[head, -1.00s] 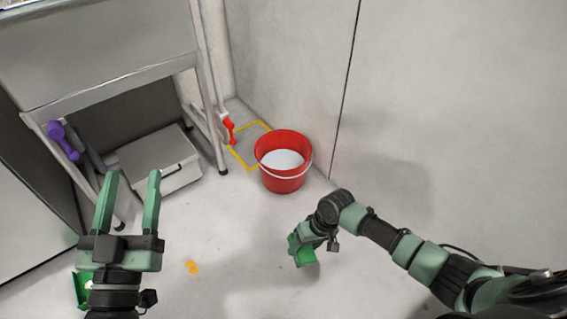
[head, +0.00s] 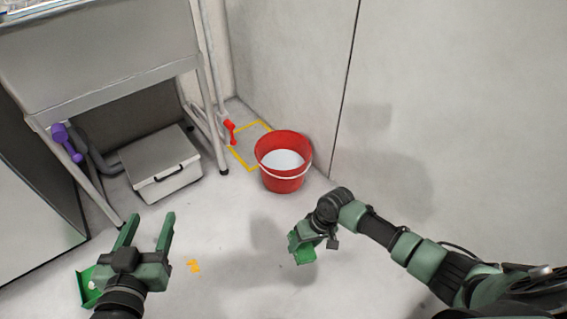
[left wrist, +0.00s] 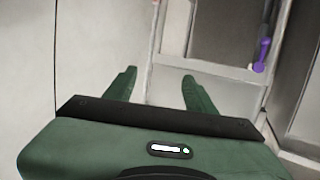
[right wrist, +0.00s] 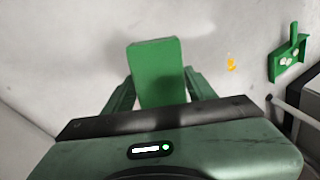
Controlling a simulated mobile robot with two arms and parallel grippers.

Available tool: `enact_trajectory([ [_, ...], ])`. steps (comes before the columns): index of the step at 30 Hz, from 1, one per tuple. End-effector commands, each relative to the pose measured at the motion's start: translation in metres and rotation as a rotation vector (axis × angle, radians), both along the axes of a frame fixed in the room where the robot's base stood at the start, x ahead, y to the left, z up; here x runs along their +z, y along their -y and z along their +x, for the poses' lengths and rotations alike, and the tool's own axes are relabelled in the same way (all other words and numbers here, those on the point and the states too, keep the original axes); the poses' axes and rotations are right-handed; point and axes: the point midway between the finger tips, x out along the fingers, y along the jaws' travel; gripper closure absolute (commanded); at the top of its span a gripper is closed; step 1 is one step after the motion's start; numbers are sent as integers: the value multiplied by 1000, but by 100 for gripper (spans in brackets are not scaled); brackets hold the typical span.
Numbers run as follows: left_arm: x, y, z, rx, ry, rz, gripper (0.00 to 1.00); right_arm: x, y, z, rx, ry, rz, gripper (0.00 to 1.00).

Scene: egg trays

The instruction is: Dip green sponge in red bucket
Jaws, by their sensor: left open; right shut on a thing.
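The red bucket (head: 283,178) stands upright on the floor near the wall, with whitish liquid in it and a pale handle at its rim. My right gripper (head: 302,246) is shut on the green sponge (head: 303,256), in front of the bucket and apart from it. In the right wrist view the green sponge (right wrist: 157,72) sits between the fingers of that gripper (right wrist: 160,92). My left gripper (head: 147,222) is open and empty at the lower left; its spread fingers also show in the left wrist view (left wrist: 158,88).
A metal sink stand (head: 120,85) is at the upper left, with a grey lidded box (head: 162,172) beneath. A green dustpan (head: 87,288) lies at the lower left, partly behind my left gripper. Yellow tape (head: 240,157) marks the floor beside the bucket. Floor between grippers and bucket is clear.

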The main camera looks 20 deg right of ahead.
Motion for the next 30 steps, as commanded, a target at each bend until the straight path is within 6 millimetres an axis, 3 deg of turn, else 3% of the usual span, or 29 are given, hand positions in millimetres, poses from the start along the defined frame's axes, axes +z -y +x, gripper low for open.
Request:
enact_trajectory([
  [30, -79, -26, -56, 33, -479, 112, 45, 17, 0, 0, 0, 0, 0, 77],
])
